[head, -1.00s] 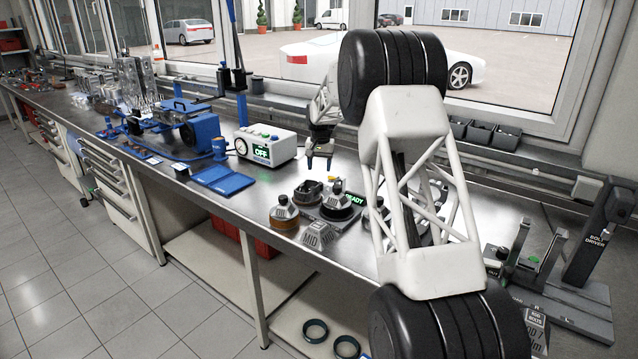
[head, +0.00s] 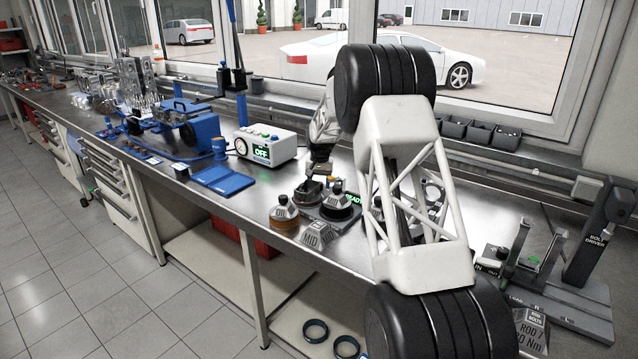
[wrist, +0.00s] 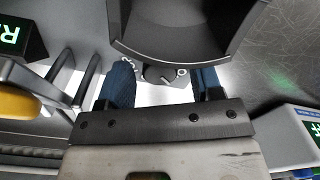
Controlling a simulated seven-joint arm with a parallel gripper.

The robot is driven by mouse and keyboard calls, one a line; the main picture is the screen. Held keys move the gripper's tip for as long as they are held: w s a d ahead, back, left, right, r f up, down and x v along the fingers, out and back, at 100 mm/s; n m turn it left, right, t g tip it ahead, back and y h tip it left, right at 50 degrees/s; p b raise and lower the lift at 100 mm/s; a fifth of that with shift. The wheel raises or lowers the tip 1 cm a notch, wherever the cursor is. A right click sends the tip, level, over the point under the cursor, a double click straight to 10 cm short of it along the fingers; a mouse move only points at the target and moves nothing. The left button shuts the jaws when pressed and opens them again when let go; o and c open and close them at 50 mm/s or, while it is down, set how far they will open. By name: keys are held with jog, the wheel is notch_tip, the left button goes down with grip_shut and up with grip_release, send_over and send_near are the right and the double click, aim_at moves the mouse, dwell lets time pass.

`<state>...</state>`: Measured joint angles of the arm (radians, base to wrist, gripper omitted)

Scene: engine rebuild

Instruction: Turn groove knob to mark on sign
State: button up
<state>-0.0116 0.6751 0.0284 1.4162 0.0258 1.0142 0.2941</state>
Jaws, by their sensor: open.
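In the wrist view, a small dark knob (wrist: 158,76) sits on a white plate (wrist: 150,96) with small pale marks on either side of it. My gripper (wrist: 163,76) is open, with one blue finger on each side of the knob. The fingers look apart from it, but I cannot rule out contact. A dark, hollow, curved part (wrist: 185,42) stands right beside the knob and covers some of the plate. In the head view my gripper (head: 314,180) is low over the dark fixture on the bench. Its fingertips and the knob cannot be made out there.
A green-lettered READY display (head: 355,199) stands to the right of the fixture. Dark-topped pieces, one with an amber base (head: 284,221), and a MID block (head: 319,235) stand in front. A white box reading OFF (head: 264,146) is behind left. A blue mat (head: 223,180) lies left.

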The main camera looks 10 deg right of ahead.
jog(key=shift+c, duration=0.4)
jog(key=c, duration=0.8)
jog(key=shift+c, duration=0.2)
jog(key=shift+m, duration=0.4)
jog(key=m, duration=0.8)
jog(key=shift+m, duration=0.3)
jog(key=o, duration=0.9)
